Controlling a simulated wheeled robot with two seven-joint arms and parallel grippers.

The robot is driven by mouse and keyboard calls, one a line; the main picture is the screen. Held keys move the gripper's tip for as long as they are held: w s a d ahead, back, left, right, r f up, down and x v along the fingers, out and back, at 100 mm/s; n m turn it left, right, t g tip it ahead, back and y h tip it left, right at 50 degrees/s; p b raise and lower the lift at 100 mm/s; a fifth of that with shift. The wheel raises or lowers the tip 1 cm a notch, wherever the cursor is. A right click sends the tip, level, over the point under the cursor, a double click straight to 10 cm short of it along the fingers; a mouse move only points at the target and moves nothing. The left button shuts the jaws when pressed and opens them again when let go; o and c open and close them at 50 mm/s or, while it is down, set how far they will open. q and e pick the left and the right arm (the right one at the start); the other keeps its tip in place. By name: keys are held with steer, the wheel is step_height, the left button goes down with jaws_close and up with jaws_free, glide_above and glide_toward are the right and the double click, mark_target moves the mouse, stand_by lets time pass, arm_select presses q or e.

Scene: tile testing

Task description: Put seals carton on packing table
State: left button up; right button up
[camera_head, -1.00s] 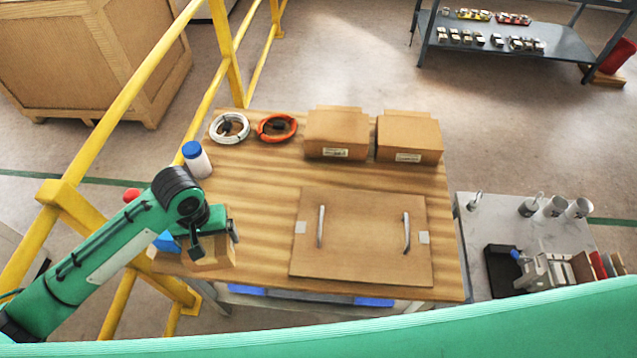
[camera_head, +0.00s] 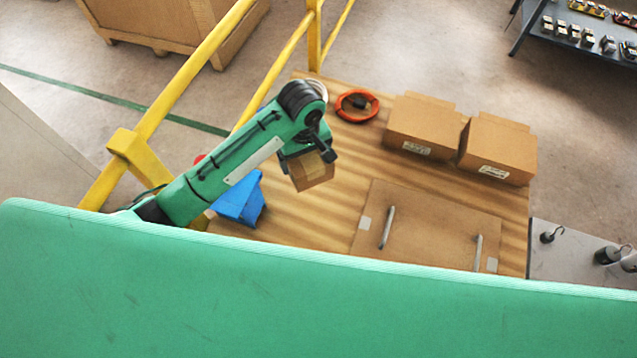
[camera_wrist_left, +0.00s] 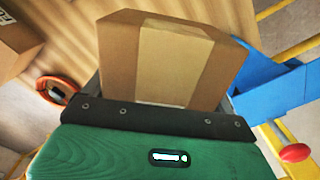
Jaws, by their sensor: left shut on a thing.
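My left gripper (camera_head: 308,158) is shut on a small brown carton (camera_head: 312,174), held over the left part of the wooden table (camera_head: 345,150). In the left wrist view the carton (camera_wrist_left: 165,58) fills the space between the fingers, with a paler tape band down its face. I cannot read a label on it. Two closed cartons stand at the back of the table, a left one (camera_head: 425,125) and a right one (camera_head: 497,148). My right gripper is not in view.
A blue bin (camera_head: 241,200) is at the table's left edge, below the arm. An orange coil (camera_head: 357,105) lies at the back. A flat brown board with two handles (camera_head: 430,222) lies on the table. A yellow railing (camera_head: 185,85) runs along the left.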

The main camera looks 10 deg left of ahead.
arm_select(q)
step_height(320, 180, down, 7)
steer(key=p, duration=0.1)
glide_above(308, 196)
step_height(308, 196, down, 6)
steer(key=shift+f, duration=0.2)
step_height(308, 196, down, 4)
steer(key=shift+f+p, duration=0.1)
steer(key=shift+p, duration=0.2)
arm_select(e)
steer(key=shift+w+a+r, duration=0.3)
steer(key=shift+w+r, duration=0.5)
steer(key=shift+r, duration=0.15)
arm_select(q)
steer(key=shift+f, duration=0.1)
steer(key=o, duration=1)
steer(key=shift+o, duration=0.2)
step_height(308, 196, up, 12)
steer(key=b, duration=0.1)
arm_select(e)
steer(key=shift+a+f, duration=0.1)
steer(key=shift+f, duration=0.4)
